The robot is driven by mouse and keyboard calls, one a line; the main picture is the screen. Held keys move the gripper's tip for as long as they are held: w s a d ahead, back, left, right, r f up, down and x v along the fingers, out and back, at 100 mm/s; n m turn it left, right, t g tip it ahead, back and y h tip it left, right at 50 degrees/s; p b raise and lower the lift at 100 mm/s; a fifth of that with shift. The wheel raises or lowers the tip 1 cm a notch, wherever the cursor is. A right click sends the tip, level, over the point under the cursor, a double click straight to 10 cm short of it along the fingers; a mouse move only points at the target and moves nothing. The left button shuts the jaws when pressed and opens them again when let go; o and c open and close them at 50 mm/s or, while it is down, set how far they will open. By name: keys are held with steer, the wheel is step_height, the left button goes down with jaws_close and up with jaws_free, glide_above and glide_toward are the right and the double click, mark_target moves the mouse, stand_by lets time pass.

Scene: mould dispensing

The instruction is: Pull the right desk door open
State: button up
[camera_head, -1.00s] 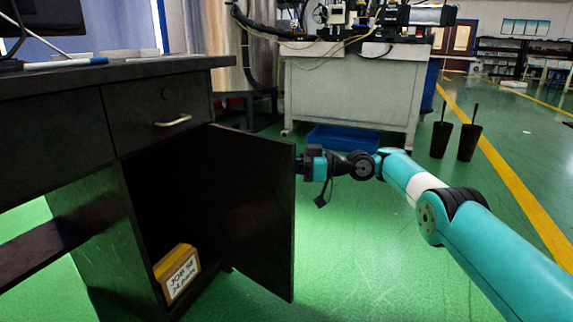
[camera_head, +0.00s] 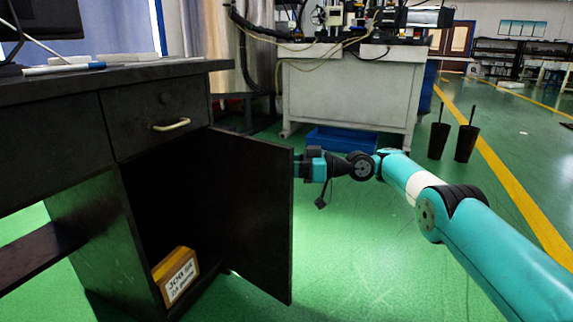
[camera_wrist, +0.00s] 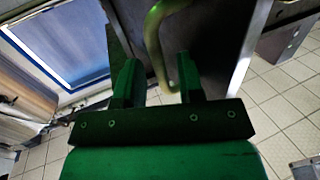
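The right desk door (camera_head: 252,215) is dark and stands swung wide open from the black desk (camera_head: 110,82), showing the dark cabinet inside. My gripper (camera_head: 298,166) is at the door's free edge on its outer side; the door hides the fingertips in the head view. In the wrist view, my gripper (camera_wrist: 157,72) has its two green fingers spread apart. The door's curved brass-coloured handle (camera_wrist: 152,38) runs between and beyond them, and the fingers do not look closed on it. I cannot tell whether a finger touches it.
A yellow box with a printed label (camera_head: 177,276) sits low inside the cabinet. A closed drawer (camera_head: 150,120) with a pale handle is above the opening. A white machine bench (camera_head: 350,95) and a blue bin (camera_head: 342,138) stand behind.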

step_height(320, 180, up, 20)
steer(key=p, duration=1.5)
steer(key=shift+c, duration=0.5)
